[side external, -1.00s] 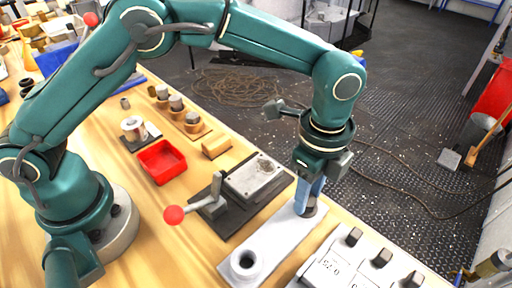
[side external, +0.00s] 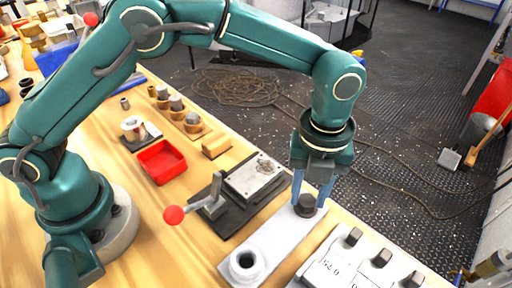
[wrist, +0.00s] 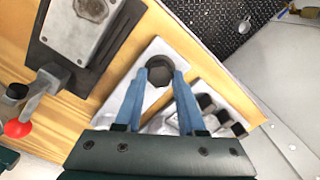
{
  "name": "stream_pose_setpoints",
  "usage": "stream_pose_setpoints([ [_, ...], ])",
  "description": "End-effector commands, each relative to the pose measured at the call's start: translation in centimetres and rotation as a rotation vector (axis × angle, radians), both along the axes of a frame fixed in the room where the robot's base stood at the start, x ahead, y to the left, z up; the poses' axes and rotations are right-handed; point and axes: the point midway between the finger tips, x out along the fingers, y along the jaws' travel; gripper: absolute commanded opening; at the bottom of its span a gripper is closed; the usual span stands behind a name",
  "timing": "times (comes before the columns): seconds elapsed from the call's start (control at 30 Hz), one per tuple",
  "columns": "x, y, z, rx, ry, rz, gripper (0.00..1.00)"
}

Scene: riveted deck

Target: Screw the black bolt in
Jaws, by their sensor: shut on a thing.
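The black bolt (side external: 306,206) stands upright at the far end of a pale metal plate (side external: 273,235) with two round seats. Its dark head also shows from above in the wrist view (wrist: 160,70). My gripper (side external: 310,200) points down over that end of the plate. Its two blue fingers are shut on the bolt's head, one on each side, as the wrist view also shows (wrist: 160,77). The other seat, an empty round socket (side external: 246,262), is at the near end of the plate. The bolt's shank and the hole under it are hidden.
A clamp with a red-knobbed lever (side external: 174,215) and a grey block (side external: 254,178) stand left of the plate. A numbered rack with several dark bolt heads (side external: 354,237) lies to the right. A red tray (side external: 161,162) stands farther left.

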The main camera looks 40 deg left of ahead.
Motion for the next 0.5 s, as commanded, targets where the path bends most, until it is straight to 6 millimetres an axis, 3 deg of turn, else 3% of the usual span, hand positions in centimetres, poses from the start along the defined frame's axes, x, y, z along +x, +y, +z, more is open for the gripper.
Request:
stream_pose_setpoints([
  [0.5,-0.04,-0.19,0.25,-0.006,-0.002,-0.490,0.00],
])
